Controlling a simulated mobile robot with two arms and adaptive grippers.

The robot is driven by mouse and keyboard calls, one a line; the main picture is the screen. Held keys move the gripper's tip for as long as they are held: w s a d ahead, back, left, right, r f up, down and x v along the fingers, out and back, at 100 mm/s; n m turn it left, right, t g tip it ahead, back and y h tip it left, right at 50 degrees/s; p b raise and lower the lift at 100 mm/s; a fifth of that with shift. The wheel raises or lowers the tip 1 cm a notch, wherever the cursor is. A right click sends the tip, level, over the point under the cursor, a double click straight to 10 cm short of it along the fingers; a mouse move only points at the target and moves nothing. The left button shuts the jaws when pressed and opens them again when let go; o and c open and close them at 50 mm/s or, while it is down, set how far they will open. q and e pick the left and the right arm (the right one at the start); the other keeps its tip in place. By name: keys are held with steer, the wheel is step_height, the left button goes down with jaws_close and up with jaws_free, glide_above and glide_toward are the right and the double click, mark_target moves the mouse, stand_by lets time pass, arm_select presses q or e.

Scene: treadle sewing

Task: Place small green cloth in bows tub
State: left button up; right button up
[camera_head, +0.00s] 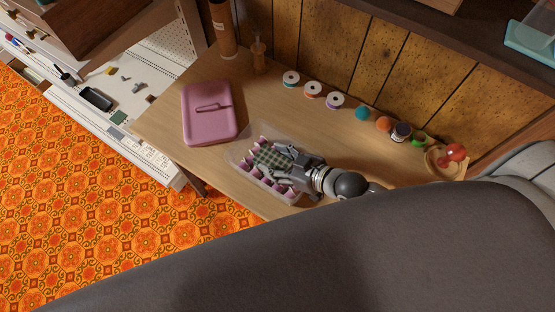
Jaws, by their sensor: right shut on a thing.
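The small green cloth (268,157), dark and checked, is at the bows tub, over the pink bows. The bows tub (236,134) is a clear, shallow container on the wooden table, with several pink bows (284,189) along its sides. My right gripper (279,166) is over the tub, shut on the green cloth. The gripper covers part of the cloth and of the tub, so I cannot tell whether the cloth rests on the bows. My left gripper is not in view.
A pink case (197,129) lies left of the tub on the table (165,117). Several spools (313,89) and small balls line the back by the wood panelling. A round wooden dish (437,164) holds a red item at right. My grey body fills the lower right.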

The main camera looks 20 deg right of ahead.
steer(key=shift+f, duration=0.1)
steer(key=o, duration=1)
steer(key=shift+c, duration=0.2)
steer(key=shift+r, duration=0.2)
steer(key=shift+s+d, duration=0.2)
steer(key=shift+s, duration=0.1)
steer(key=v, duration=1.1)
steer(key=shift+d+r, duration=0.1)
steer(key=shift+r, duration=0.05)
